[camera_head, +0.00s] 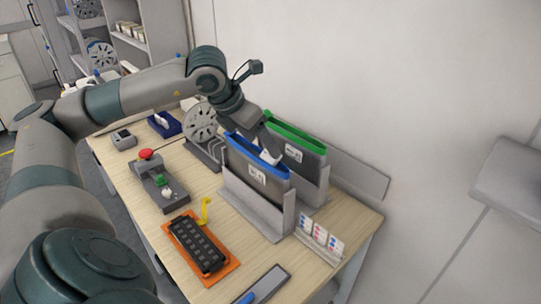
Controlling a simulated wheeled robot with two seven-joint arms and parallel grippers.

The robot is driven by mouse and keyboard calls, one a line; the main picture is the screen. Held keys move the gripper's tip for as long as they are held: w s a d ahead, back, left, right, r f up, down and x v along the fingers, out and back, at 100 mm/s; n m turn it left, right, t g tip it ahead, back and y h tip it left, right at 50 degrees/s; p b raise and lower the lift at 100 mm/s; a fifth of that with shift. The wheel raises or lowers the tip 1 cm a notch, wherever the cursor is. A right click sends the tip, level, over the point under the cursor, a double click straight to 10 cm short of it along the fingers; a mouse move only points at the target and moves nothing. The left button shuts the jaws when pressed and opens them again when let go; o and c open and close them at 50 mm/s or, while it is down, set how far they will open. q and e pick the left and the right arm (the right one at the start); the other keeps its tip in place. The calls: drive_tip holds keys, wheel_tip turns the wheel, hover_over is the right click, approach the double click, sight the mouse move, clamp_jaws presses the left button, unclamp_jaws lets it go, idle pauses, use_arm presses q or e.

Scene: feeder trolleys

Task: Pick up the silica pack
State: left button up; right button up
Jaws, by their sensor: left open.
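A small white piece (270,156) shows at the mouth of the blue-rimmed dark bin (233,164); it may be the silica pack, but it is too small to tell. My left arm reaches in from the left, over the table. My left gripper (266,143) is open and points down at the blue-rimmed bin's opening, close to the white piece. Its fingertips are small and partly hidden, and I cannot tell whether they touch it. My right gripper is not in view.
A green-rimmed bin (299,135) stands just behind, near the wall. The wooden table (157,222) also bears a grey reel (201,121), a control box with a red button (146,155), an orange tray (216,273) and several dotted cards (320,236) in a holder.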

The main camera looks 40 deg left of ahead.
sight(268, 157)
use_arm(q)
drive_tip(key=p+x, duration=0.3)
drive_tip(key=x, duration=0.1)
drive_tip(key=shift+w+r, duration=0.2)
drive_tip(key=shift+w+a+f, duration=0.1)
drive_tip(key=shift+w+f, duration=0.2)
drive_tip(key=shift+f, duration=0.35)
drive_tip(key=c, duration=1.2)
drive_tip(key=shift+r, duration=0.15)
